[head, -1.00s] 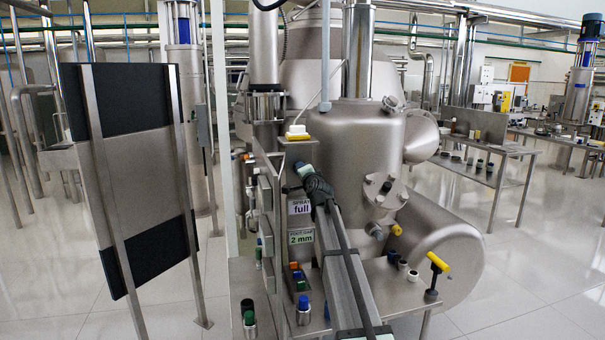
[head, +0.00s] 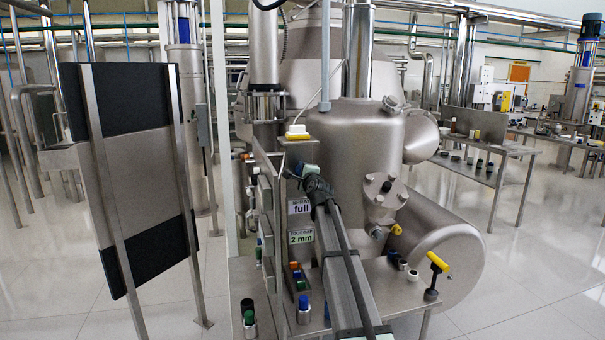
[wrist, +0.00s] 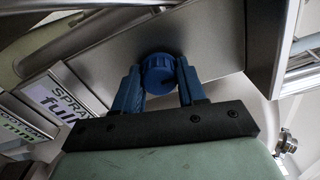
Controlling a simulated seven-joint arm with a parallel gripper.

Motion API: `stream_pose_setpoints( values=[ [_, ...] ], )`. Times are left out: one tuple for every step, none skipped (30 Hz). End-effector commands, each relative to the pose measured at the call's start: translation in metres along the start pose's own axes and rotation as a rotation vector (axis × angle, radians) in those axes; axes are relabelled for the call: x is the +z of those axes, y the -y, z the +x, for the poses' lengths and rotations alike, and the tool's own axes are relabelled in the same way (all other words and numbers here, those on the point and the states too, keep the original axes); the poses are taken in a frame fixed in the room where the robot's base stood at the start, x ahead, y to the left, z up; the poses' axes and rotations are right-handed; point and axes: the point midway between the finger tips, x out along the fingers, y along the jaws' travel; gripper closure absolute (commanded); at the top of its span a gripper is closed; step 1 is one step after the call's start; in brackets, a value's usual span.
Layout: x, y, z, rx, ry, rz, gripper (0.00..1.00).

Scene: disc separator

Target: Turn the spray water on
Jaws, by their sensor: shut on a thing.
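A round blue knob (wrist: 160,78) sits on a grey metal panel (wrist: 215,38) in the wrist view. My gripper (wrist: 158,70) has its two blue fingers on either side of the knob and is shut on it. A label reading "SPRAY full" (wrist: 62,98) is on the left in the wrist view; it also shows in the head view (head: 299,206). In the head view my gripper (head: 298,172) is at the panel just above this label. The knob is hard to make out there.
A "2 mm" label (head: 301,238) is below the spray label. A steel vessel (head: 355,150) is close on the right. A yellow-handled valve (head: 437,264) and several coloured caps stand on the bench below.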

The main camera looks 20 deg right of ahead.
Motion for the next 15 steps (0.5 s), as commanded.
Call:
stream_pose_setpoints(
  values=[
    [-0.0002,0.0000,-0.0001,0.000,0.000,0.004,0.90],
    [-0.0002,0.0000,-0.0001,0.000,0.000,0.006,0.90],
    [-0.0002,-0.0001,-0.0001,0.000,0.000,0.008,0.90],
    [-0.0003,0.0000,-0.0001,0.000,0.000,0.009,0.90],
    [-0.0003,0.0000,-0.0001,0.000,0.000,0.009,0.90],
    [-0.0003,-0.0001,-0.0001,0.000,0.000,0.009,0.90],
    [-0.0003,0.0000,-0.0001,0.000,0.000,0.009,0.90],
    [-0.0003,0.0000,-0.0001,0.000,0.000,0.009,0.90],
    [-0.0003,-0.0001,-0.0001,0.000,0.000,0.009,0.90],
    [-0.0003,-0.0001,-0.0001,0.000,0.000,0.009,0.90],
    [-0.0003,-0.0001,-0.0001,0.000,0.000,0.009,0.90],
    [-0.0003,-0.0001,-0.0001,0.000,0.000,0.009,0.90],
    [-0.0004,-0.0001,-0.0002,0.000,0.000,0.009,0.90],
    [-0.0004,-0.0001,-0.0002,0.000,0.000,0.009,0.57],
    [-0.0004,-0.0001,-0.0002,0.000,0.000,0.009,0.53]
  ],
)
